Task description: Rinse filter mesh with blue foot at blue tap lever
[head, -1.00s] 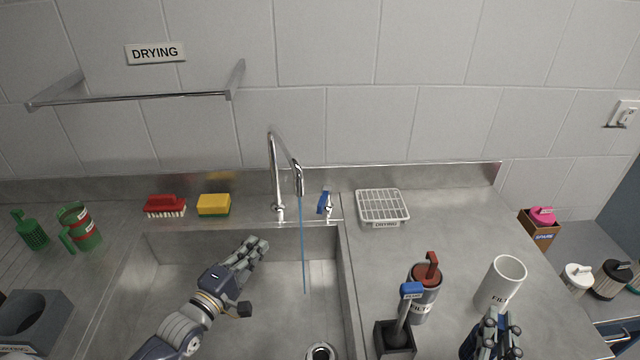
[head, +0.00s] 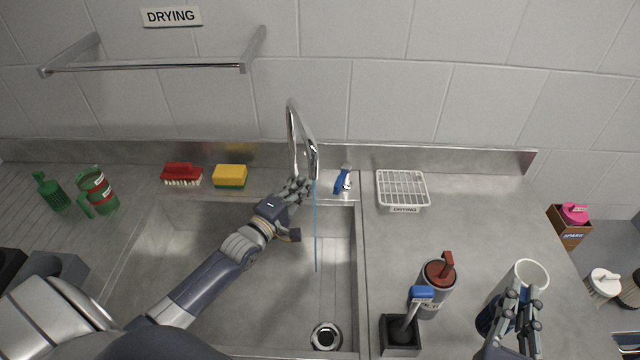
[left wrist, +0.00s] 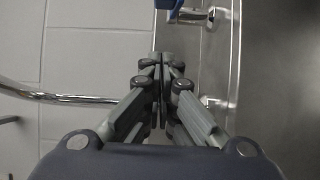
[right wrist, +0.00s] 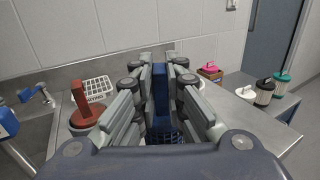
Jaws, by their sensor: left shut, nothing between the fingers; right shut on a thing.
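A blue mesh piece (head: 488,316) is in my right gripper (head: 522,292). In the right wrist view its blue upright part (right wrist: 160,92) is between the fingers, with blue mesh (right wrist: 165,135) below. Its lower end is hidden. The right gripper is over the worktop right of the sink, by a white cup. The blue tap lever (head: 342,182) is right of the chrome tap (head: 302,140); it also shows in the left wrist view (left wrist: 172,6). A thin blue water stream (head: 315,230) falls into the sink. My left gripper (head: 300,182) is shut and empty, just left of the lever, apart from it.
The sink (head: 200,235) has a drain (head: 325,337). The white cup (head: 528,276), a grey canister with red handle (head: 438,275), a blue-topped tool in a black holder (head: 400,335) and a drying rack (head: 402,188) stand right. A red brush (head: 182,175) and yellow sponge (head: 230,175) are left.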

